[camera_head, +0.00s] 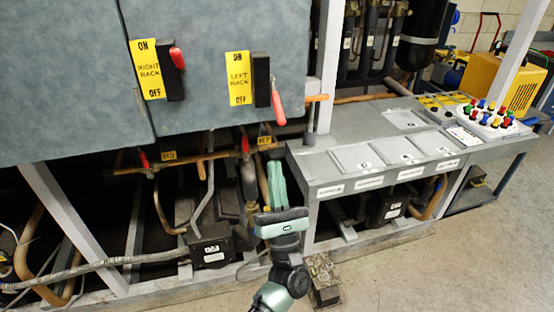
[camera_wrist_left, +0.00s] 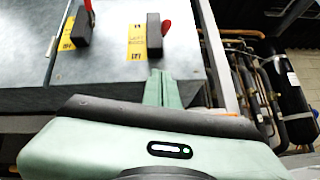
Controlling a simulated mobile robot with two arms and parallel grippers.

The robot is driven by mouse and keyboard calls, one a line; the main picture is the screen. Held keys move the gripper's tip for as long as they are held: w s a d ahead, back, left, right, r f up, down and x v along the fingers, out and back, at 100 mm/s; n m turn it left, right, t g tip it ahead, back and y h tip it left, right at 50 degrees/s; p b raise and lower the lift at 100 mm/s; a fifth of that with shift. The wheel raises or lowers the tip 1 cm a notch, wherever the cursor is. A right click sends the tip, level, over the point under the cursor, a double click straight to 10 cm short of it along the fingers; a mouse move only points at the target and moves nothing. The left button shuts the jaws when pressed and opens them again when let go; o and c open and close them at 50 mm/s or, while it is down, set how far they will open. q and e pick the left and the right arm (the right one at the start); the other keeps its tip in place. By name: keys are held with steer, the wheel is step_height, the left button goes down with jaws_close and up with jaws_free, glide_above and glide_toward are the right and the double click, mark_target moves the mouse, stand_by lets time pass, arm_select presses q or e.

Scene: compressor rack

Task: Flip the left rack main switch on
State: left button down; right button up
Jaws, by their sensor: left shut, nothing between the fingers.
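The left rack main switch (camera_head: 262,80) is a black block on the grey cabinet front, beside a yellow ON/OFF label (camera_head: 238,78) reading LEFT RACK. Its red handle (camera_head: 278,107) points down, towards the OFF end. In the left wrist view the switch (camera_wrist_left: 153,38) and its red handle (camera_wrist_left: 166,27) show just beyond my fingertips. My left gripper (camera_head: 276,168) is below the handle, in front of the pipes under the cabinet. Its green fingers are together, empty, and apart from the handle; they also show in the wrist view (camera_wrist_left: 160,76). My right gripper is not in view.
The right rack switch (camera_head: 170,70) is to the left, its red handle up towards ON. A grey bench (camera_head: 340,160) with an orange-topped lever (camera_head: 314,112) stands close right of my gripper. Pipes with red valve handles (camera_head: 245,140) run beneath the cabinet. Floor is open at lower right.

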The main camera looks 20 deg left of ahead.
mark_target(276, 100)
arm_select(q)
steer(key=w+r+p, duration=0.3)
steer(key=r+p, duration=0.4)
steer(key=r, duration=0.2)
steer(key=shift+a, duration=0.35)
steer(key=shift+w, duration=0.1)
steer(key=shift+a+r, duration=0.15)
